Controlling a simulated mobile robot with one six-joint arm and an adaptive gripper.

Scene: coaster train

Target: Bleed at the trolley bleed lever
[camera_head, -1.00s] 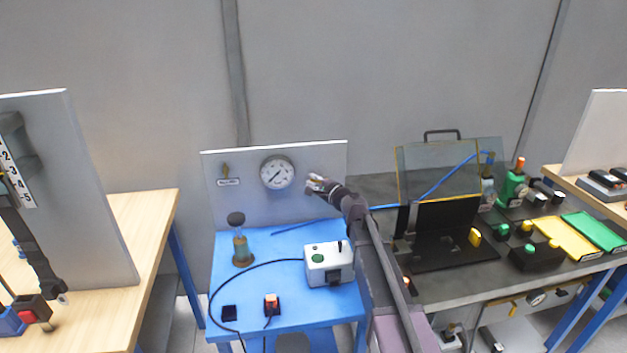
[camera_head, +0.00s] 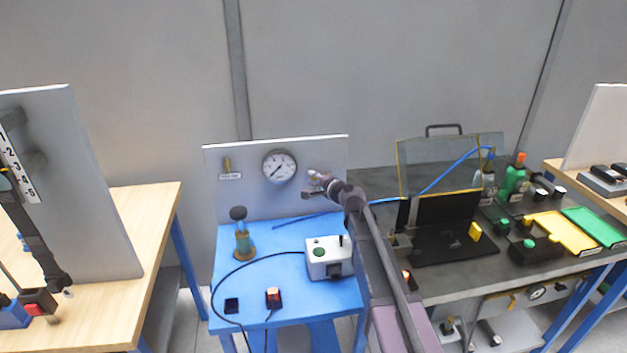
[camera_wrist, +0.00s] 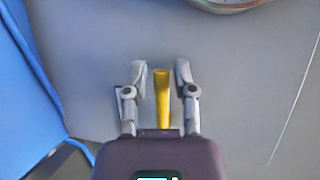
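A yellow lever (camera_wrist: 162,98) stands between the two fingers of my gripper (camera_wrist: 160,80) in the wrist view, with a small gap on each side. The fingers are open, and I see no clear contact. In the head view my gripper (camera_head: 316,183) is at the trolley's grey back panel (camera_head: 245,201), just right of the round gauge (camera_head: 279,167). It largely hides the lever there. The gauge's rim also shows in the wrist view (camera_wrist: 232,5).
A dark bench (camera_head: 450,282) with several parts is at the right, a wooden table (camera_head: 145,215) at the left.

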